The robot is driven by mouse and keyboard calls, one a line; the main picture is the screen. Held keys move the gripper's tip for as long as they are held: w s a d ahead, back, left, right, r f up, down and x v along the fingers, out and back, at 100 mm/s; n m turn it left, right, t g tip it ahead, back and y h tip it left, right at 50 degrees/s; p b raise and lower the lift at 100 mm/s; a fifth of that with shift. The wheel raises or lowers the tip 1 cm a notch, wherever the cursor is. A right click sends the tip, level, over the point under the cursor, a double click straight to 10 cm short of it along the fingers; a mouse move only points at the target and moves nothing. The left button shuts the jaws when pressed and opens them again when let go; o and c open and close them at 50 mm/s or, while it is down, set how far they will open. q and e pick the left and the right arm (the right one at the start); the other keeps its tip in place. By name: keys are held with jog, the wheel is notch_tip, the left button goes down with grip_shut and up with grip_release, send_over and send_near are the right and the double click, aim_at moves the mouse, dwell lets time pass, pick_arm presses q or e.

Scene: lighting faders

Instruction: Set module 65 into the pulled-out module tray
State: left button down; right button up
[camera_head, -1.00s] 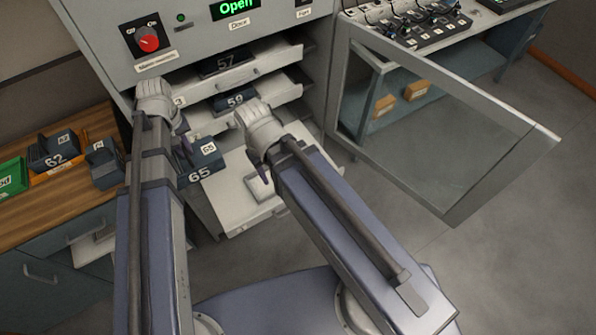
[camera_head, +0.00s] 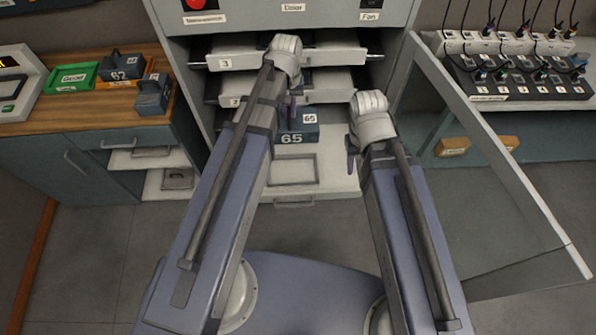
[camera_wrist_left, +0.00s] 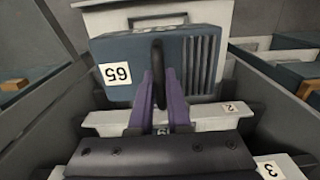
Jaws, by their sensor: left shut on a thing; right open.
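Module 65 (camera_head: 297,136) is a blue-grey block with white number labels and a dark handle. My left gripper (camera_head: 293,112) is shut on its handle; the purple fingers (camera_wrist_left: 155,98) pinch it in the left wrist view, where the module (camera_wrist_left: 120,78) looks upright. The pulled-out module tray (camera_head: 335,170) is a pale, low shelf with a square recess. The module appears over the tray's rear part; I cannot tell whether it touches. My right gripper (camera_head: 352,152) is open and empty beside the tray's right side, partly hidden by its wrist.
Upper trays (camera_head: 335,55) sit in the cabinet behind my arms. The glazed cabinet door (camera_head: 500,180) stands open at right. A wooden side bench (camera_head: 100,100) at left holds module 62 (camera_head: 122,66), another module (camera_head: 152,95) and a green tray (camera_head: 72,77). Floor before the tray is clear.

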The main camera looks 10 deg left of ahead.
pick_arm(q)
notch_tip(320, 180, down, 17)
jog(key=b, duration=1.6)
jog(key=shift+a+r, duration=0.15)
jog(key=shift+w, duration=0.1)
notch_tip(320, 180, down, 10)
jog(key=b, duration=1)
jog(key=c, duration=0.9)
grip_release()
jog(key=shift+o, duration=0.2)
jog(key=shift+r, duration=0.1)
